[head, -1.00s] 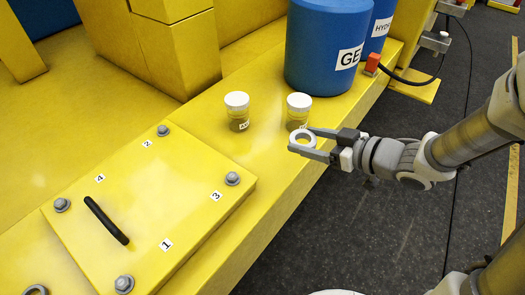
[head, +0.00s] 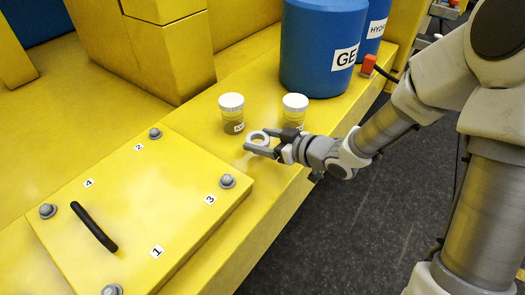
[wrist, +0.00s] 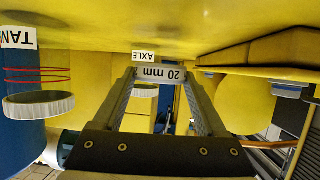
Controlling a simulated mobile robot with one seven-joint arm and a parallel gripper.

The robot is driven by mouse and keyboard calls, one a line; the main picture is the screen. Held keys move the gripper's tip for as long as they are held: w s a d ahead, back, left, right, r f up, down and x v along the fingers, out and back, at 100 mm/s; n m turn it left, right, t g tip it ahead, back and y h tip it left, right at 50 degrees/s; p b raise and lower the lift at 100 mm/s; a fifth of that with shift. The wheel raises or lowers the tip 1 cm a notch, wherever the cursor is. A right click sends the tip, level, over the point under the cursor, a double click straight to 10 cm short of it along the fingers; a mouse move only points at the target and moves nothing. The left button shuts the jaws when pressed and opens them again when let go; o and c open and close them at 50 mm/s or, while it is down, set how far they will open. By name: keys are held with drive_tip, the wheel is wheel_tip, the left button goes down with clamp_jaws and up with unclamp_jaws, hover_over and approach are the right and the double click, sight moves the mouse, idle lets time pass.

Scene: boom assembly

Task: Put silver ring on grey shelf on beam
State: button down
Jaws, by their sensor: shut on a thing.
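The silver ring (head: 251,137) is held flat between the fingertips of my gripper (head: 262,142), over the yellow beam (head: 250,182) in front of two jars. In the wrist view, my gripper (wrist: 160,78) has both fingers on the ring's edge (wrist: 160,72), which carries a "20 mm" label. The head view does not show clearly whether the ring touches anything below. I cannot make out a grey shelf with certainty in either view.
Two white-lidded jars (head: 232,112) (head: 295,108) stand close behind the ring. Blue cylinders (head: 318,55) stand further back. A yellow plate (head: 135,205) with bolts and a black handle (head: 95,228) lies left. The beam drops off to the dark floor (head: 345,215) at right.

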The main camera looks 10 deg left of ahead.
drive_tip(key=shift+f, duration=1.7)
drive_tip(key=shift+f+b, duration=0.1)
drive_tip(key=shift+b, duration=0.2)
drive_tip(key=shift+f, duration=0.15)
unclamp_jaws()
